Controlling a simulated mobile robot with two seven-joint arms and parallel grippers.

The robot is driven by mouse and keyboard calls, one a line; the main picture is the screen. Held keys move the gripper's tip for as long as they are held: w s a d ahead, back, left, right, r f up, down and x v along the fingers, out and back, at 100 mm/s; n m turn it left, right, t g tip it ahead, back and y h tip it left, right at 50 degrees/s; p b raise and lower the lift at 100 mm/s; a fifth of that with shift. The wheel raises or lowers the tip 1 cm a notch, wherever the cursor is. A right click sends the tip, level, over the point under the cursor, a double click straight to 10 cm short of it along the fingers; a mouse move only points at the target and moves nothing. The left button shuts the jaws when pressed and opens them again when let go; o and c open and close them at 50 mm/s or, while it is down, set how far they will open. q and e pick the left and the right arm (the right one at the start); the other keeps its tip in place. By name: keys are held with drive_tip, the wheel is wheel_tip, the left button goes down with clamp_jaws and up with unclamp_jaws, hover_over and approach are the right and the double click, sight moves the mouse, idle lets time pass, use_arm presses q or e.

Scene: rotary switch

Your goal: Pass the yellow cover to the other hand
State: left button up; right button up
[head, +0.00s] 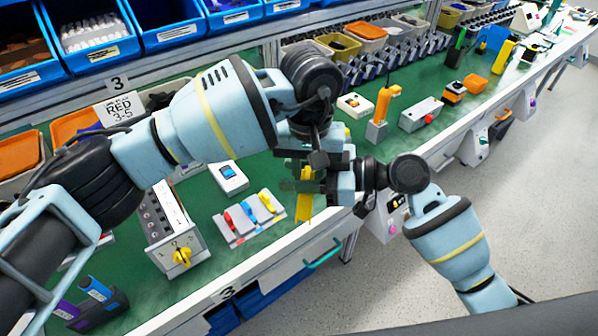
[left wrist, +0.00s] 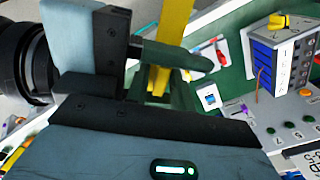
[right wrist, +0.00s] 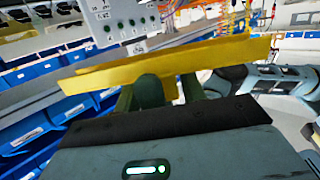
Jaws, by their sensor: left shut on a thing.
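The yellow cover (head: 305,207) is a long flat strip held up above the front edge of the workbench. My left gripper (head: 303,163) comes down from above and is shut on it. In the left wrist view, the cover (left wrist: 173,40) rises from between the left fingers. My right gripper (head: 316,184) reaches in from the right, its fingers at the cover. In the right wrist view, the cover (right wrist: 160,62) crosses just before the right fingertips, one finger overlapping its lower edge. Overlap hides whether the right fingers press on it.
The green-topped bench carries a rotary-switch box (head: 173,230) with a yellow knob, a plate of coloured switches (head: 248,217) and a white-framed blue switch (head: 229,177). Blue bins (head: 98,35) line the back. Open floor (head: 540,190) lies at the right.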

drive_tip(key=c, duration=0.5)
use_arm(q)
drive_tip(key=o, duration=1)
use_arm(e)
drive_tip(key=shift+c, duration=0.5)
use_arm(q)
drive_tip(key=shift+o, duration=0.2)
drive_tip(key=shift+d, duration=0.1)
drive_tip(key=shift+s, duration=0.1)
use_arm(e)
drive_tip(key=shift+a, duration=0.1)
